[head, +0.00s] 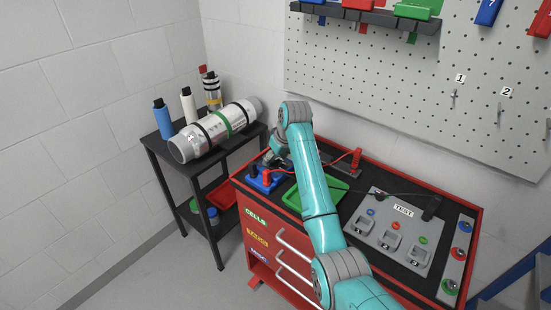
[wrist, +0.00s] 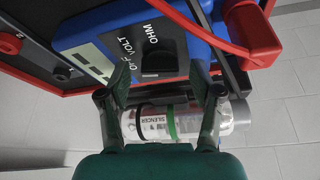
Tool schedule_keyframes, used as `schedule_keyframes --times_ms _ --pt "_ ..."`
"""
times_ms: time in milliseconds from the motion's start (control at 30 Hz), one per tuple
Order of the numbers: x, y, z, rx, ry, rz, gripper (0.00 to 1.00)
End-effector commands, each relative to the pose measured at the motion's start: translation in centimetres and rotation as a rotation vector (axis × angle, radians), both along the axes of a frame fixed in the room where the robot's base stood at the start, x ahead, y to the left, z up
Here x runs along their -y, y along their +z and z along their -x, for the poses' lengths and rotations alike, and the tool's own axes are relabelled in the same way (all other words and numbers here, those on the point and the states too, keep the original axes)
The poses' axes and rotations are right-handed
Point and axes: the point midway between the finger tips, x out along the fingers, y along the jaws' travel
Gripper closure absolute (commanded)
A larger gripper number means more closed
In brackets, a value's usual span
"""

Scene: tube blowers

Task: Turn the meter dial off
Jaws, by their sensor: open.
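The blue meter (head: 264,182) lies at the back left corner of the red cart's black top. In the wrist view the meter (wrist: 200,60) shows a pale display (wrist: 88,60) and a black dial (wrist: 165,45). The words OFF, VOLT and OHM are beside the dial. I cannot tell which word the dial points to. My gripper (wrist: 160,85) is open, its two dark fingers spread in front of the dial's lower end, with nothing seen between them. In the head view my gripper (head: 280,160) is over the meter, partly hidden by my arm.
A red clamp-like part (wrist: 250,35) and red cable are close to the meter on the right of the wrist view. A green tray (head: 330,188) and grey test panel (head: 385,235) share the cart. A black shelf (head: 165,158) with a silencer cylinder (head: 215,130) stands left.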

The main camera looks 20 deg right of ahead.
Motion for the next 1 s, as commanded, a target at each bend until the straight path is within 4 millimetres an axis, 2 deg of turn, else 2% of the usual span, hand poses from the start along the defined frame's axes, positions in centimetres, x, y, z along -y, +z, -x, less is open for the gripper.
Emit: schedule_keyframes --times_ms 167,267,400,433,633,1000 --pt "-0.01 -0.02 0.00 0.000 0.000 0.000 0.35" --pt "0.00 0.00 0.00 0.000 0.000 0.000 0.55" --pt "0.00 0.00 0.00 0.000 0.000 0.000 0.90" --pt "0.00 0.00 0.00 0.000 0.000 0.000 0.96" --pt "0.04 -0.01 -0.03 -0.002 0.035 -0.001 0.96" --pt "0.13 0.01 -0.11 0.000 0.256 0.000 0.96"
